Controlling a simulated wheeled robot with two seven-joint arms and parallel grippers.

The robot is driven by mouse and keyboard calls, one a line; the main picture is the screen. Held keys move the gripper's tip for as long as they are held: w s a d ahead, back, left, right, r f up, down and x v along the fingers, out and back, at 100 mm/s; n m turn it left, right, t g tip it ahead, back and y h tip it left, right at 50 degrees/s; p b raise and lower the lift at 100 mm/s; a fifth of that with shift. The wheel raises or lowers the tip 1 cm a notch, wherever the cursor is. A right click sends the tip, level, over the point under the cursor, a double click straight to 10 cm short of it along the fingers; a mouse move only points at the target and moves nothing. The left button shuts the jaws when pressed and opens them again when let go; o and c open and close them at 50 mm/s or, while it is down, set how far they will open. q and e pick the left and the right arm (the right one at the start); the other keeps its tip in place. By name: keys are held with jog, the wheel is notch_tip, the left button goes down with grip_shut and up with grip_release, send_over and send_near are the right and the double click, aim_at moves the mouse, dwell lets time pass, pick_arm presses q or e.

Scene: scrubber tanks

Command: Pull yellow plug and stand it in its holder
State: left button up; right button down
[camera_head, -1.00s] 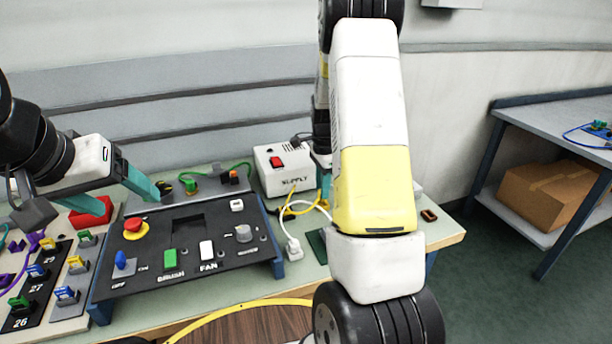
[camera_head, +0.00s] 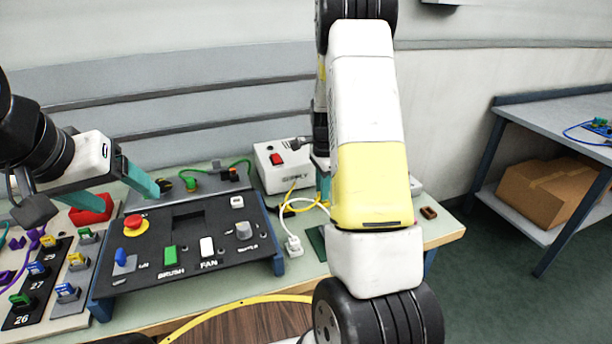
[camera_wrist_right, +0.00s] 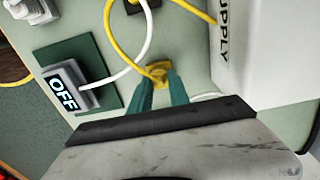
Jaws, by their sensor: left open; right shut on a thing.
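The yellow plug (camera_wrist_right: 158,70) shows small between the teal fingertips of my right gripper (camera_wrist_right: 160,84) in the right wrist view. My right gripper is shut on it. Its lower part is hidden, so I cannot tell whether it sits in a socket. A yellow cable (camera_wrist_right: 111,35) loops above it, and it also shows beside the white supply box in the head view (camera_head: 287,203). In the head view my right arm hides most of that gripper. My left gripper (camera_head: 112,194) is open and empty at the left, above the control panel's back edge. I cannot identify the holder for certain.
The white SUPPLY box (camera_wrist_right: 275,50) stands close right of my right gripper in the wrist view. An OFF block (camera_wrist_right: 66,88) lies on a dark green pad (camera_wrist_right: 98,60). The black control panel (camera_head: 190,240) fills the bench's middle. A small brown block (camera_head: 429,213) stands further right.

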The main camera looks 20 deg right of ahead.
jog(key=shift+f, duration=0.1)
jog(key=c, duration=1.2)
grip_release()
jog(key=shift+o, duration=0.6)
jog(key=o, duration=0.4)
jog(key=shift+r, duration=4.25)
jog(key=shift+r, duration=0.1)
